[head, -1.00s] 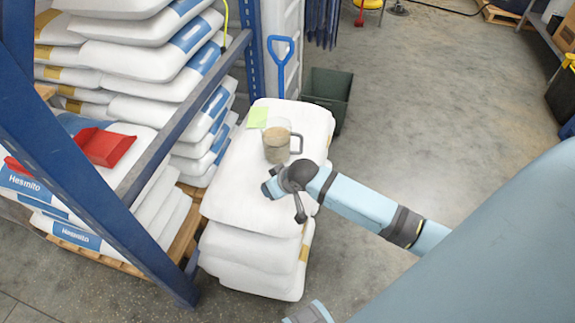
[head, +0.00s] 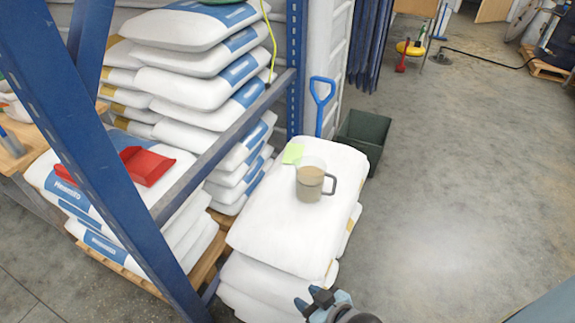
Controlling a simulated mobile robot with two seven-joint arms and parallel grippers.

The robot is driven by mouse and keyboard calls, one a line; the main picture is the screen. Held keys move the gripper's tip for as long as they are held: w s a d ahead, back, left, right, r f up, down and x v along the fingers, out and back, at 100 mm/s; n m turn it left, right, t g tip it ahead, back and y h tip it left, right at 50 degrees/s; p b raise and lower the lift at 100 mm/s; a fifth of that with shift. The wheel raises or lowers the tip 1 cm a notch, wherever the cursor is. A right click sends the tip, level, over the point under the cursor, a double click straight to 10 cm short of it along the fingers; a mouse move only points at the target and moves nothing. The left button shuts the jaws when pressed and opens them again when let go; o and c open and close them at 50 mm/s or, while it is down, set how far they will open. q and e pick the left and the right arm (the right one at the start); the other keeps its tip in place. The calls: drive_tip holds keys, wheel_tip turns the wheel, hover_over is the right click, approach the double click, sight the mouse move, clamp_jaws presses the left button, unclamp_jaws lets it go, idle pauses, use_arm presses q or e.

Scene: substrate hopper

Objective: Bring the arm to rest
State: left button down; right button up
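My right gripper (head: 318,303) shows at the bottom edge of the head view, in front of the near end of a stack of white sacks (head: 262,236). Its dark fingertips point up and to the left. I cannot tell whether there is a gap between them, and nothing shows held in them. The rest of the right arm is mostly cut off by the frame. A clear measuring jug (head: 311,182) with tan contents stands upright on the top sack, apart from the gripper. My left gripper is not in view.
A blue rack post (head: 130,190) and grey beam (head: 222,146) stand left of the sacks. A red scoop (head: 147,166) lies on the rack's sacks. A green note (head: 293,153), blue-handled tool (head: 321,101) and dark green bin (head: 364,137) are behind. Floor at right is clear.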

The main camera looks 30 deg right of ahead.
wheel_tip(320, 180, up, 16)
drive_tip(key=s+d+p, duration=0.1)
drive_tip(key=p, duration=1.8)
drive_tip(key=shift+d+f+p, duration=0.2)
drive_tip(key=shift+d+p, duration=0.05)
drive_tip(key=shift+p, duration=0.05)
